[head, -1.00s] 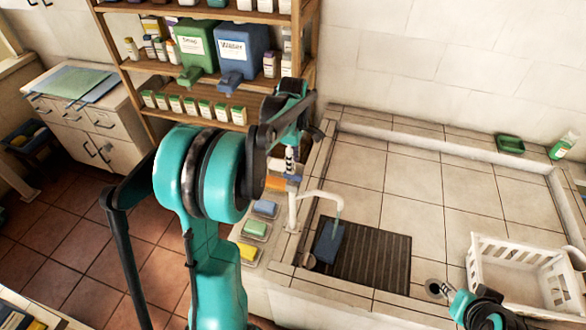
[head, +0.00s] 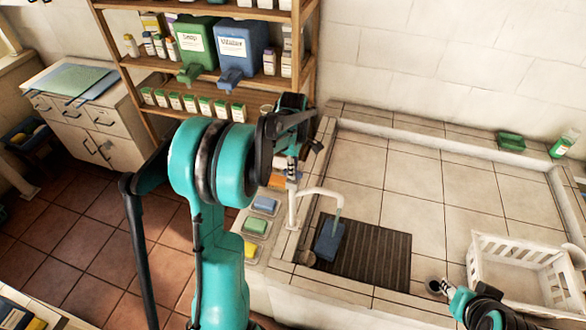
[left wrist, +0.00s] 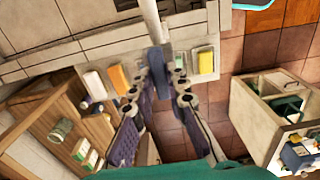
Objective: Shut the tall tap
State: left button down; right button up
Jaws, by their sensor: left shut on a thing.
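The tall tap (head: 319,191) is a white pipe at the left edge of the tiled basin, its spout bent to the right. A thin bluish streak, perhaps water, hangs below the spout over a blue block-like thing (head: 328,241). My left gripper (head: 292,182) is at the top of the tap's upright and is shut on the tap's handle, which the fingers mostly hide. My right gripper (head: 440,287) is low at the right, too small to judge.
A dark slatted mat (head: 375,255) lies in the basin under the spout. A white basket (head: 520,270) stands at the right. Coloured sponges (head: 255,227) in trays lie left of the tap. A wooden shelf (head: 225,90) with a green and a blue container stands behind.

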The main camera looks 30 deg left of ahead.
pick_arm(q)
jog(key=m+b, duration=0.1)
jog(key=m, duration=0.2)
jog(key=shift+m+b, duration=0.3)
jog(key=shift+m, duration=0.1)
jog(key=m+b, duration=0.1)
jog(key=m, duration=0.3)
jog(key=shift+m, duration=0.3)
jog(key=m+b, duration=0.1)
jog(key=m, duration=0.3)
jog(key=m+b, duration=0.1)
jog(key=m, duration=0.4)
jog(key=shift+m, duration=0.3)
jog(key=c, duration=1.5)
grip_release()
